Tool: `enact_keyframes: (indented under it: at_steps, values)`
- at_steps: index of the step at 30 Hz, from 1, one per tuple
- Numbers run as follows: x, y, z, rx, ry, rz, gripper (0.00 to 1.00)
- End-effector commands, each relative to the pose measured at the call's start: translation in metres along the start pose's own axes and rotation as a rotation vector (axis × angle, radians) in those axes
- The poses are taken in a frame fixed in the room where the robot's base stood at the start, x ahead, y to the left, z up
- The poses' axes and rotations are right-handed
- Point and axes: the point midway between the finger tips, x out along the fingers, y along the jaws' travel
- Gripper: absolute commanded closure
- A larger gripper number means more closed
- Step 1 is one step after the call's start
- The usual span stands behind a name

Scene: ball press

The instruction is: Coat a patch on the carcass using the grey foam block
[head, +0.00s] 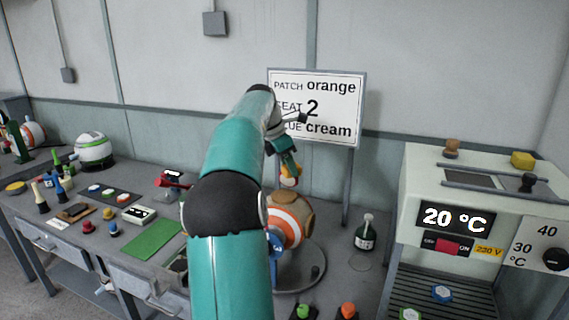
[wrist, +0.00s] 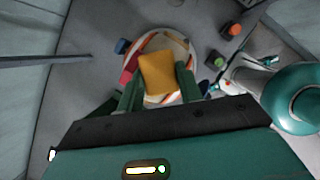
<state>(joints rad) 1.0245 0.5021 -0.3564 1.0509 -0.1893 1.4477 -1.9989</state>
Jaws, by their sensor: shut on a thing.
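My gripper (wrist: 159,82) is shut on an amber-yellow block (wrist: 158,72), held between its green fingers. I cannot make out any grey on the block. In the head view my gripper (head: 287,158) hangs above the carcass (head: 289,222), a ball with orange, white and tan areas on a stand. In the wrist view the carcass (wrist: 178,46) lies behind the block, which hides its middle. I cannot tell whether block and carcass touch; the head view suggests a small gap. A sign (head: 317,108) reads patch orange, a partly covered line with 2, and cream.
A dark bottle (head: 366,236) stands right of the carcass. The left bench holds a green mat (head: 153,239), coloured knobs, a white-green dome (head: 93,151) and a red device (head: 172,181). A machine (head: 456,217) showing 20 °C stands at right. My arm hides part of the bench.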

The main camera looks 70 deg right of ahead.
Motion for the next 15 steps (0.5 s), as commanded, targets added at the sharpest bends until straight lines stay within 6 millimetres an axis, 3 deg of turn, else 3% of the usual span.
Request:
enact_keyframes:
  at_steps: [4, 15]
  values:
    - [0.002, -0.006, 0.009, -0.010, 0.002, 0.003, 0.83]
    - [0.034, -0.008, -0.004, -0.010, 0.003, 0.002, 0.83]
